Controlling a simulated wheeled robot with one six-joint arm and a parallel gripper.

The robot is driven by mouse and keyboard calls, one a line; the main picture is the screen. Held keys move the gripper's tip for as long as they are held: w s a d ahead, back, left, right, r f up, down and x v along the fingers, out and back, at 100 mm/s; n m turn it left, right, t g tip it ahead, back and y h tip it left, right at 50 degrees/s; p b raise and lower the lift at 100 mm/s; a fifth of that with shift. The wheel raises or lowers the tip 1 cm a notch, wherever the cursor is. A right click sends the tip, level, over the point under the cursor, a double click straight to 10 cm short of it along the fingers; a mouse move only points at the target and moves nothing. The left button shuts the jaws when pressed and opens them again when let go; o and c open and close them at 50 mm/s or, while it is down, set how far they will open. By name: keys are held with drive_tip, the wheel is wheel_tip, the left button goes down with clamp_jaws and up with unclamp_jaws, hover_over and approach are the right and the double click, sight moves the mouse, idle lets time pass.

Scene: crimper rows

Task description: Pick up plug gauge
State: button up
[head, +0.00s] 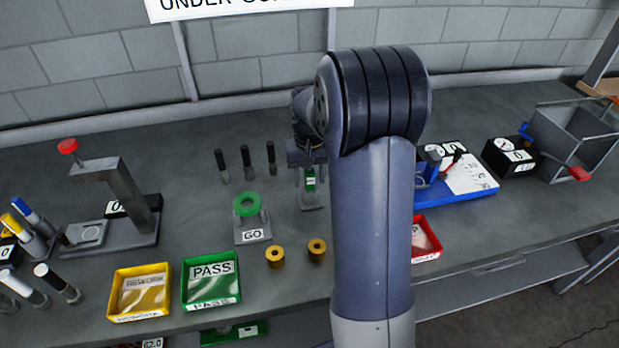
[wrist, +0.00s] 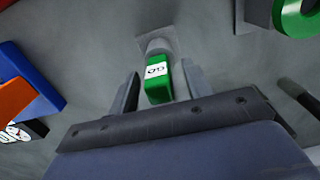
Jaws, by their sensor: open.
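The plug gauge has a green body with a white GO label (wrist: 157,82) and shows in the wrist view between my two fingers. Its grey end lies beyond the green part, by a small grey base (wrist: 155,32). In the head view the green gauge (head: 310,181) stands just below my gripper (head: 307,160), partly hidden by my arm. My gripper (wrist: 160,70) is open, with a finger on each side of the gauge. A gap shows at each finger; contact cannot be seen.
A green ring on a GO stand (head: 252,236) is left of the gauge. Several black pins (head: 246,160) stand behind it. Two brass bushings (head: 275,257) sit in front. A green PASS tray (head: 211,304) and yellow tray (head: 118,314) are front left. A blue fixture (head: 452,193) is right.

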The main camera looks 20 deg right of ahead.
drive_tip(key=shift+s+f, duration=0.1)
drive_tip(key=shift+f, duration=0.35)
clamp_jaws()
